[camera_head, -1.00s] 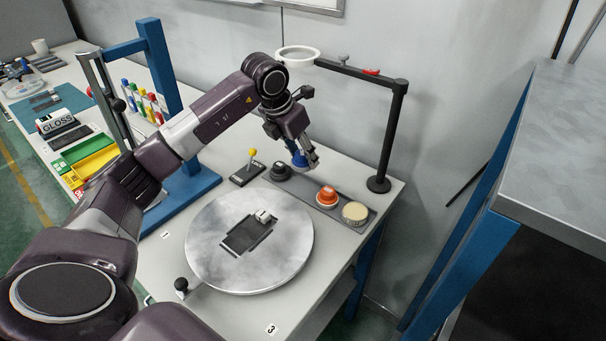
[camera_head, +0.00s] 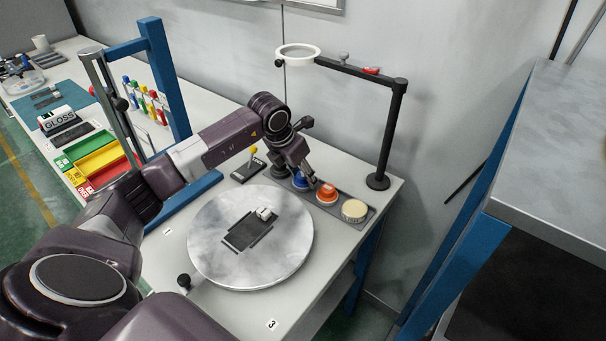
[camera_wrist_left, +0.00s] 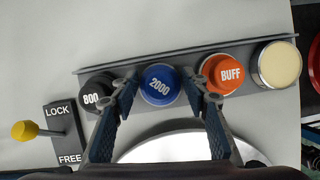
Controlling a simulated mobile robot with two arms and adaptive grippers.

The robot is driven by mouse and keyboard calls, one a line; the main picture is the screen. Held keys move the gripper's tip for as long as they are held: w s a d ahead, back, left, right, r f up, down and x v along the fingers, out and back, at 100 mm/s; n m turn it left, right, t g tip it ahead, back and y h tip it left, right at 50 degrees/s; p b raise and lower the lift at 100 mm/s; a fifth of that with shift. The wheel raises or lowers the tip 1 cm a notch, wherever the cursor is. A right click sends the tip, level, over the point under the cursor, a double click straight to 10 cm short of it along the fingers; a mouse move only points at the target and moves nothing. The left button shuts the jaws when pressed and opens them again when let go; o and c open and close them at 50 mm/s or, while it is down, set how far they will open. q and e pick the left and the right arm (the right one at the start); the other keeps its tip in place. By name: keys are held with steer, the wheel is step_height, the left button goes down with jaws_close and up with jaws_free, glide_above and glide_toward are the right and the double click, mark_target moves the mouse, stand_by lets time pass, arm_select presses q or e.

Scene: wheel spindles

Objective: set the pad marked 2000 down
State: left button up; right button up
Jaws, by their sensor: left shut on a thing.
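The blue pad marked 2000 (camera_head: 299,182) is in my left gripper (camera_head: 306,178). My right gripper is not in view.
A cream pad (camera_head: 354,210) stands at the rack's right end. The LOCK/FREE lever (camera_wrist_left: 24,130) is left of the rack. A round metal turntable (camera_head: 215,260) lies in front. A black post (camera_head: 388,140) with a white ring (camera_head: 315,50) rises behind.

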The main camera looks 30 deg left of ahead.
arm_select(q)
steer(key=o, duration=0.9)
steer(key=shift+r, duration=0.15)
steer(key=shift+s+a+r, duration=0.1)
steer(key=shift+r, duration=0.25)
steer(key=shift+b+v, duration=0.95)
steer(key=shift+v, duration=4.7)
steer(key=shift+f, duration=0.1)
